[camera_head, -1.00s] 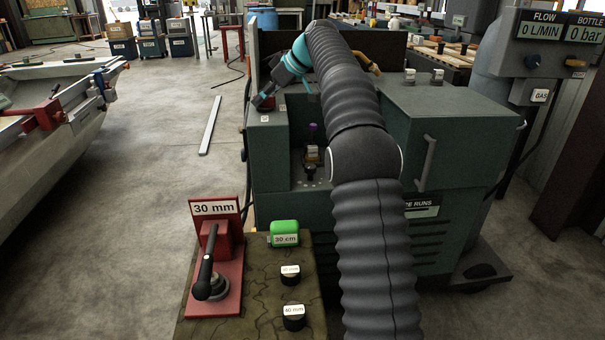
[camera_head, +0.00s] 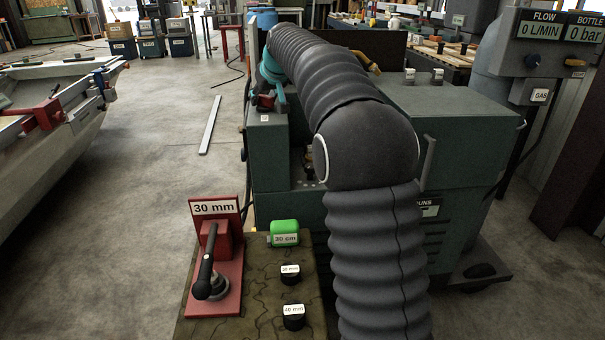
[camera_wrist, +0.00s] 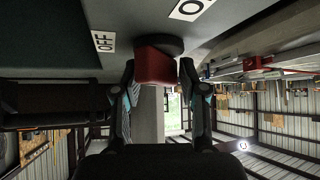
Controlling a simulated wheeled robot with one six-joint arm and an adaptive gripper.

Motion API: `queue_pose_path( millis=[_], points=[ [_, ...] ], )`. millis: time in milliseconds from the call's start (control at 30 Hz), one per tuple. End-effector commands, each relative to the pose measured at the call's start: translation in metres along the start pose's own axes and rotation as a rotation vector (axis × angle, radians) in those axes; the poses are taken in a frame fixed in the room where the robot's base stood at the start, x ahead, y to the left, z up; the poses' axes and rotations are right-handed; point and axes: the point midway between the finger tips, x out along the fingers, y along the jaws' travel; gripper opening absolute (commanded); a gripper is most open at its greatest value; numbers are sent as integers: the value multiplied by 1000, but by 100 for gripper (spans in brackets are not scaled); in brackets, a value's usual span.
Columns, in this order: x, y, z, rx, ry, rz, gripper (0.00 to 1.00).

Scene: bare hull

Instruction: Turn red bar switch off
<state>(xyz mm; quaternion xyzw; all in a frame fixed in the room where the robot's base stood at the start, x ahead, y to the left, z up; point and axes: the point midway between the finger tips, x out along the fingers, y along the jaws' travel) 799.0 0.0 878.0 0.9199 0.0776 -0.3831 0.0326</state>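The red bar switch (camera_wrist: 155,66) sits on a dark round base on the machine's face in the wrist view. An OFF label (camera_wrist: 104,41) is to its left and a partly cut-off label beginning with O (camera_wrist: 190,8) is above right. My gripper (camera_wrist: 157,68) has one finger on each side of the red bar. The fingers are apart, with the bar between their tips; firm contact is not clear. In the head view the red switch (camera_head: 265,102) shows small at the machine's upper left, below my teal gripper (camera_head: 273,80), which my arm partly hides.
The green machine (camera_head: 450,130) stands ahead. Open floor (camera_head: 165,150) lies to the left.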

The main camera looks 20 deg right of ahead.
Motion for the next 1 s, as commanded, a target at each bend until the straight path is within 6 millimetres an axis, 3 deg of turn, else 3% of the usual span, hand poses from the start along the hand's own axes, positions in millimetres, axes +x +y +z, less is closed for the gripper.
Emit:
queue_pose_path(
  millis=[633,1000],
  points=[
    [0,-1,-1,260,5,261,42],
    [-65,-17,-3,258,7,257,42]
  ],
)
